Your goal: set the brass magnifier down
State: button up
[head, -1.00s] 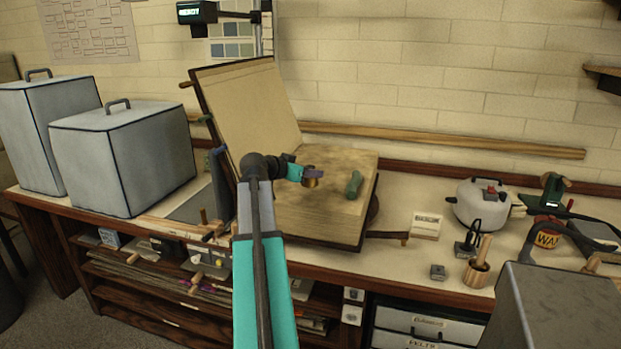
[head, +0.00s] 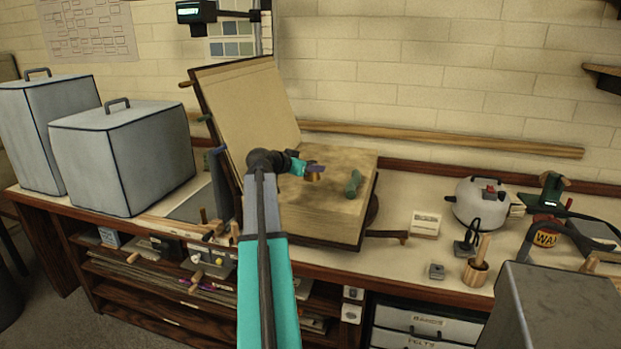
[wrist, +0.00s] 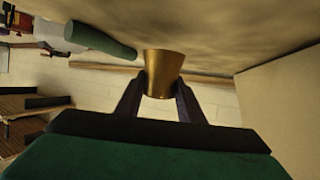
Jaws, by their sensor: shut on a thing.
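My gripper (head: 312,170) is over the flat half of an open wooden press-like board (head: 310,225). In the wrist view my gripper (wrist: 162,98) is shut on the brass magnifier (wrist: 163,65), a small tapered brass cup shape held between its two dark fingers. The magnifier's wide end faces the pale board surface, which fills the top of the wrist view. I cannot tell whether it touches the board. In the head view only a bit of the magnifier (head: 312,178) shows below the fingers.
A green handle-like thing (head: 352,183) is on the board just right of my gripper; it also shows in the wrist view (wrist: 100,40). The raised panel (head: 248,105) leans at left. A small white box (head: 425,225) and a grey pot (head: 480,205) stand to the right.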

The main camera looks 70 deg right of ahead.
aim_at(312, 175)
jog(key=shift+f, duration=1.75)
jog(key=shift+f, duration=0.15)
jog(key=o, duration=1.1)
jog(key=shift+p, duration=0.3)
jog(key=b+v, duration=0.1)
jog(key=v, duration=1.1)
jog(key=shift+d, duration=0.1)
jog(key=shift+r, duration=0.2)
